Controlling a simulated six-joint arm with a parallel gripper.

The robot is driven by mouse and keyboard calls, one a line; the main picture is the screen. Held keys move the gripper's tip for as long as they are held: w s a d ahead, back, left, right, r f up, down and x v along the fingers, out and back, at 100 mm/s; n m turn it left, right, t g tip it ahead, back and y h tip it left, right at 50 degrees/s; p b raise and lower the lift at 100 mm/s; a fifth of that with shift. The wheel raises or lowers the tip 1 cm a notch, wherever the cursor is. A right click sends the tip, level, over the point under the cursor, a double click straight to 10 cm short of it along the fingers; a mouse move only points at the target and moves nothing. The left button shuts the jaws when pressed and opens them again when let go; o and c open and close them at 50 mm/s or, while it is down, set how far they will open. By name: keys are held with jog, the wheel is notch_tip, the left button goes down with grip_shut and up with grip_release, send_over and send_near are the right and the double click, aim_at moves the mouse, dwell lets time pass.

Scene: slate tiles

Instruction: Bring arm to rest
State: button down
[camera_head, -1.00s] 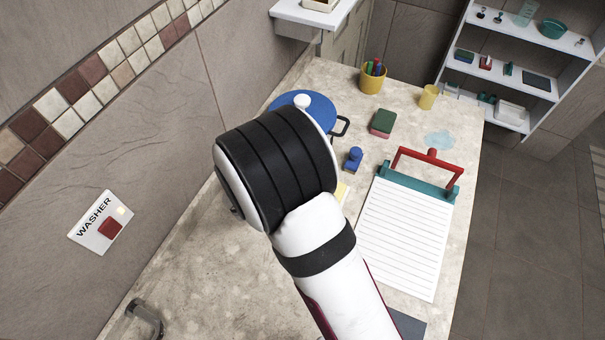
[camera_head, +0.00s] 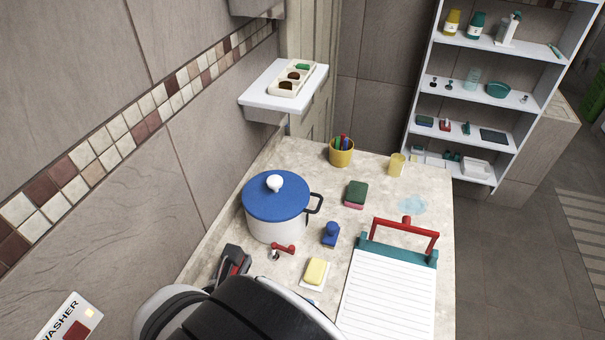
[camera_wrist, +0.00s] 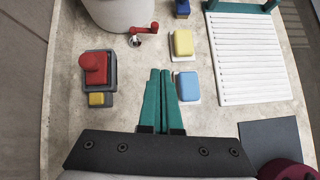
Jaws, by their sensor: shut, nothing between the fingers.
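My gripper (camera_wrist: 160,76) shows in the wrist view as two teal fingers lying together, shut and empty. They are over the counter, pointing toward the small red-handled tap (camera_wrist: 136,38). In the head view my own arm fills the bottom of the picture and hides the gripper. The fingers lie between a red knob on a grey base (camera_wrist: 96,68) at left and a blue block on a white holder (camera_wrist: 188,87) at right. No object is in the grip.
A white pot with a blue lid (camera_head: 276,208) stands beyond the tap. A yellow block (camera_head: 316,272), blue stamp-like item (camera_head: 331,235), sponge (camera_head: 356,194), yellow pen cup (camera_head: 341,152) and white ribbed board with red handle (camera_head: 390,295) occupy the counter. A wall shelf (camera_head: 284,98) juts out at left.

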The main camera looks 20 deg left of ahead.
jog(key=d+r+m+g+h, duration=0.2)
jog(key=d+r+m+g, duration=0.1)
jog(key=d+m, duration=0.75)
jog(key=d+r+m+g+h, duration=0.2)
jog(key=d+r+m+g, duration=0.15)
jog(key=d+m, duration=0.75)
jog(key=s+d+r+m+g+y, duration=0.2)
jog(key=s+m+y, duration=0.5)
jog(key=s+m, duration=0.5)
jog(key=r+m, duration=0.1)
jog(key=m, duration=0.5)
jog(key=shift+d+r, duration=0.2)
jog(key=shift+d, duration=0.2)
jog(key=shift+m, duration=0.25)
